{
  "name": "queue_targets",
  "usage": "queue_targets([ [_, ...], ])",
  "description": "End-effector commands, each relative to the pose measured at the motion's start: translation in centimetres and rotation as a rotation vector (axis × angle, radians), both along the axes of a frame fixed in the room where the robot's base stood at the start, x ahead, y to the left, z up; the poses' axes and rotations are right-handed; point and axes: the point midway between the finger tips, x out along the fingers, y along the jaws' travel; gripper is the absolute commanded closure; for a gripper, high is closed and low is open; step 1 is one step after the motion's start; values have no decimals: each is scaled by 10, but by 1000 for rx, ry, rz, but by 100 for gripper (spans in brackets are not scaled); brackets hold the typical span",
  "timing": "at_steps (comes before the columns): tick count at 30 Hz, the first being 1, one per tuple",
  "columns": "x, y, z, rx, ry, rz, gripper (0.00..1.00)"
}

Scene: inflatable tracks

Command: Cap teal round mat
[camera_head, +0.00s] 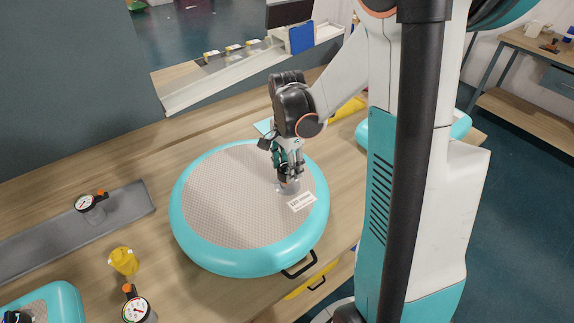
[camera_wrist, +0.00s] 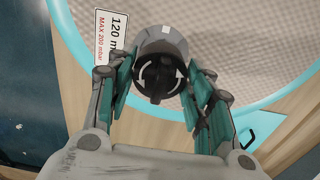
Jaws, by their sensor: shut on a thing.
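The teal round mat (camera_head: 185,235) lies flat on the wooden table, with a beige top and a teal rim. A grey valve (camera_head: 287,187) stands on it near its right side, beside a white label (camera_head: 301,202) reading 120. In the wrist view, a round black cap (camera_wrist: 158,76) with white curved arrows sits at the valve's grey collar (camera_wrist: 165,42). My gripper (camera_head: 287,165) is over the valve, pointing down. In the wrist view its fingers (camera_wrist: 157,90) are on both sides of the cap, shut on it. Whether the cap is fully seated cannot be told.
A gauge (camera_head: 88,205) stands on a grey strip (camera_head: 40,238) at left. A yellow fitting (camera_head: 123,261) and another gauge (camera_head: 136,308) stand left of the mat. Another teal mat (camera_head: 68,297) is at the lower left.

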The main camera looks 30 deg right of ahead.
Motion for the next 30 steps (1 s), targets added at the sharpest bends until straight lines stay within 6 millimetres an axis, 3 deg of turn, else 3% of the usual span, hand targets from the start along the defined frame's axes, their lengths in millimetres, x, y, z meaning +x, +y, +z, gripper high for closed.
queue_targets([
  [30, 0, 0, -18, 0, 0, 0, 71],
])
